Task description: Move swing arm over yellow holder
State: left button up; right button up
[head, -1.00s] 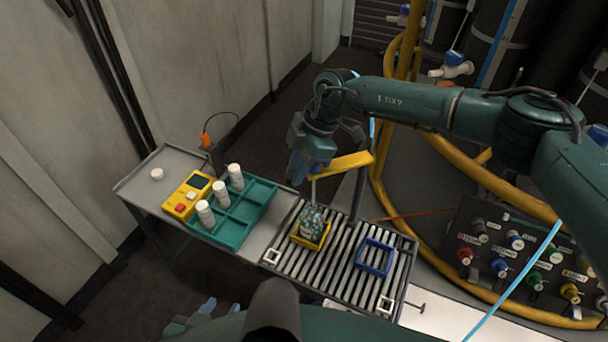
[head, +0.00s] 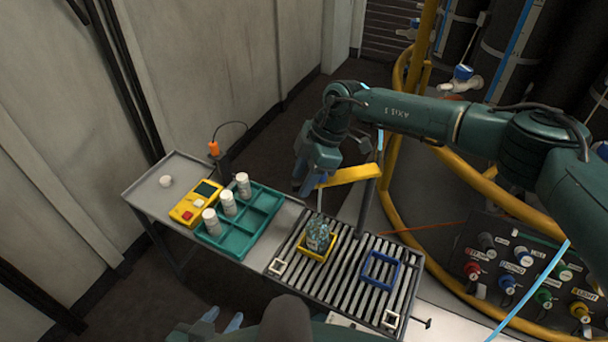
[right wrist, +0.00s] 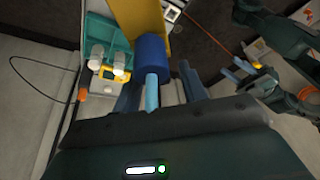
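The yellow swing arm (head: 350,175) reaches left from a dark post (head: 364,207) beside the roller table, higher than and to the upper right of the yellow holder (head: 305,254). The holder sits on the rollers with a clear, greenish jar-like object (head: 318,234) in it. My right gripper (head: 311,182) is at the swing arm's free end. In the right wrist view its fingers (right wrist: 160,97) stand apart, on either side of a blue cylinder (right wrist: 152,55) with a light-blue rod under the arm. Contact is unclear. My left gripper (head: 222,320) is low in the head view, open and empty.
A blue holder (head: 367,274) sits right of the yellow one on the rollers (head: 345,290). A teal tray (head: 262,213) with white bottles and a yellow control box (head: 187,206) are to the left. A yellow hose and a connector panel (head: 510,265) are on the right.

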jog(key=b+v, duration=0.1)
jog(key=v, duration=1.2)
jog(key=shift+b, duration=0.35)
jog(key=shift+r, duration=0.1)
